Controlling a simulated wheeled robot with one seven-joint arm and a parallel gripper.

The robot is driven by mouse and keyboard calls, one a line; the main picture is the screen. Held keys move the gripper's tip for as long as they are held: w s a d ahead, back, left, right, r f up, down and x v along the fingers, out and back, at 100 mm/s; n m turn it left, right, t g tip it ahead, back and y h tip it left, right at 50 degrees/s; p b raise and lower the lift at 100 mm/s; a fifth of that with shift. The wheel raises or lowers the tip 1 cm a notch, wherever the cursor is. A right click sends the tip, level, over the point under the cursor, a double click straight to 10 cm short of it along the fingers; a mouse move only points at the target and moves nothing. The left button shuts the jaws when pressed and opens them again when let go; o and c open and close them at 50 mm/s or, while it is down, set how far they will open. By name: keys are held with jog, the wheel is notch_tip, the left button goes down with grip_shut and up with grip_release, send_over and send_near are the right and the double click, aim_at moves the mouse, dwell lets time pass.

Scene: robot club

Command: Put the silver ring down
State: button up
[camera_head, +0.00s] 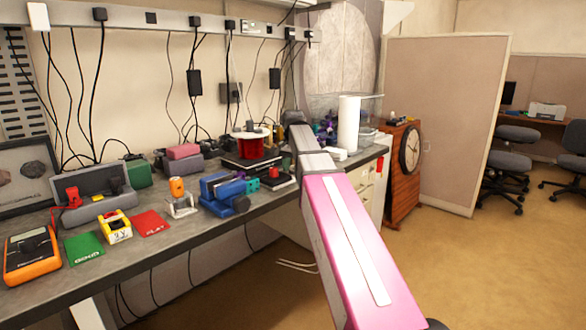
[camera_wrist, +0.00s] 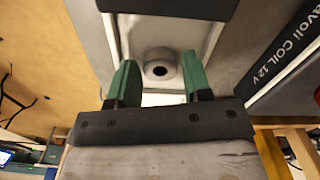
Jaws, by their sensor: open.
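In the wrist view, a round silver-grey ring (camera_wrist: 160,56) with a dark hole shows between the fingertips, against a pale grey surface. It looks like the silver ring. My gripper (camera_wrist: 160,78) has two green fingertips, spread apart on either side of it. A gap shows beside each finger, so neither seems to press on it. I cannot tell how far the ring is from the tips in depth. In the head view, my arm reaches over the bench; my gripper and the ring cannot be made out there.
A dark panel lettered "COIL 12 V" (camera_wrist: 290,62) stands close at right in the wrist view. In the head view, a red coil (camera_head: 250,145), blue blocks (camera_head: 222,190) and a white roll (camera_head: 348,124) crowd the grey bench (camera_head: 190,232) around my arm. Cables hang behind.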

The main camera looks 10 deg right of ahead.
aim_at(293, 169)
notch_tip(293, 169, up, 12)
dwell(0.5)
